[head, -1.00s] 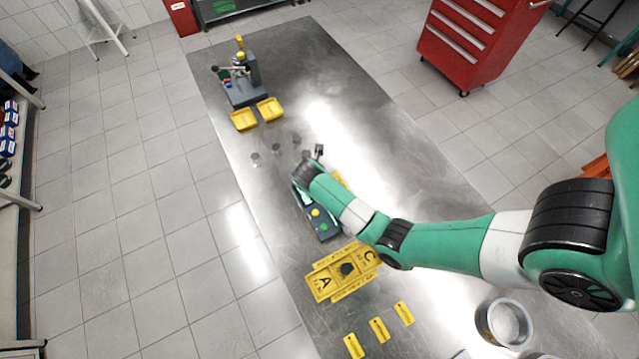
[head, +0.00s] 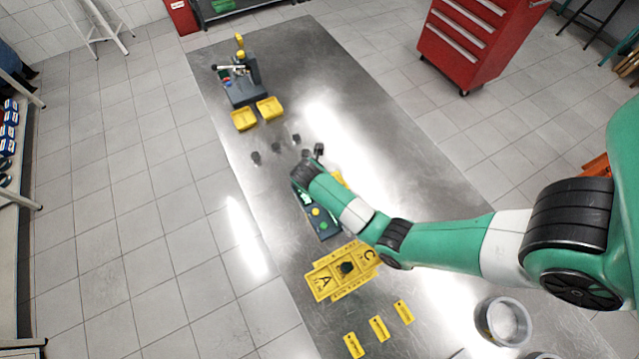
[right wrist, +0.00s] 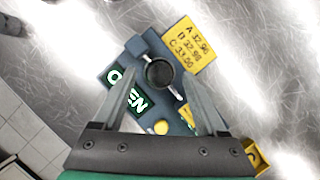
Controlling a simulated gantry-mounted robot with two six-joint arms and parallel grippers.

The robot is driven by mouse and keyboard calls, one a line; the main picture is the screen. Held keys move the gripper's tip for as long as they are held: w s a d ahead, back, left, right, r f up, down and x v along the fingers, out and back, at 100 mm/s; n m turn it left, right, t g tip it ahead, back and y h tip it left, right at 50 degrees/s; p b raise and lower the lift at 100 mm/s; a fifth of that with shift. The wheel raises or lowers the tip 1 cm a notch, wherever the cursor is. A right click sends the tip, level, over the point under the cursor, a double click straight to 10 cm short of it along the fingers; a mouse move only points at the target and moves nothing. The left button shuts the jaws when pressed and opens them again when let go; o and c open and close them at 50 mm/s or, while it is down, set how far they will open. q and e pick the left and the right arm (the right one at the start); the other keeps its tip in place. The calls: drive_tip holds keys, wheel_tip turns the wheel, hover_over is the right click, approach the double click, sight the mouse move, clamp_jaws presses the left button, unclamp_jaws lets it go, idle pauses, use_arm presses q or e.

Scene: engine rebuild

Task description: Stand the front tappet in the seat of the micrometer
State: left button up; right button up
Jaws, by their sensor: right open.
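The micrometer (head: 323,228) is a blue-grey block on the steel bench, partly hidden by my right arm in the head view. In the right wrist view the micrometer (right wrist: 118,72) has a lit display reading "OPEN" and a yellow button. A dark-rimmed round piece (right wrist: 160,72) sits at its upper part; I cannot tell whether it is the bare seat or a tappet in it. My right gripper (right wrist: 160,78) is open above the micrometer, its fingers on either side of that piece. Small dark tappets (head: 256,157) stand on the bench beyond. My left gripper is out of view.
A yellow card (right wrist: 190,52) with A, B, C values lies beside the micrometer. A lettered yellow tray (head: 322,283) holds a dark piece; yellow tags (head: 379,329) lie nearer. Yellow bins (head: 243,119) and a grey fixture (head: 245,93) stand at the far end. A metal ring (head: 503,321) is at right.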

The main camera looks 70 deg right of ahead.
drive_tip(key=p+v, duration=0.2)
drive_tip(key=v, duration=0.8)
drive_tip(key=shift+r, duration=0.25)
drive_tip(key=shift+a, duration=0.1)
